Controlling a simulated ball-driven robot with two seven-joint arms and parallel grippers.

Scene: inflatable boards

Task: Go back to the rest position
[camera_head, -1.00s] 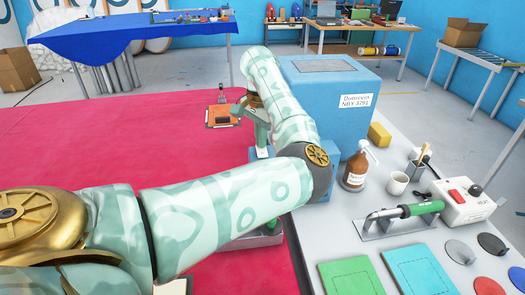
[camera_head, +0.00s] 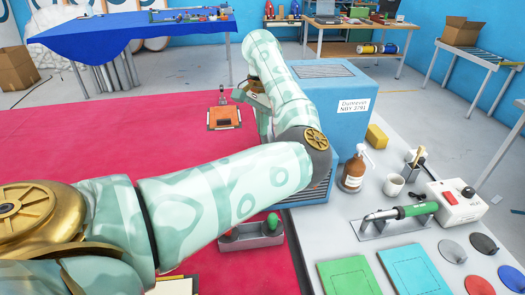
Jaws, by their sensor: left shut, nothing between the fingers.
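My left arm, pale green patterned, reaches from the lower left across the picture and bends at a dark elbow joint. My left gripper (camera_head: 240,95) is at the far end of the arm, in front of the blue machine. It is shut with nothing in it, just above and right of the orange block on a small board (camera_head: 224,117). My own forearm hides part of the gripper. My right gripper is not in view.
A blue box-shaped machine (camera_head: 345,120) stands beside the red sheet (camera_head: 90,140). The grey bench holds a brown spray bottle (camera_head: 353,172), a white mug (camera_head: 393,185), a green-handled tool (camera_head: 415,209), and green and turquoise squares (camera_head: 349,278). A grey tray (camera_head: 255,239) lies below my forearm.

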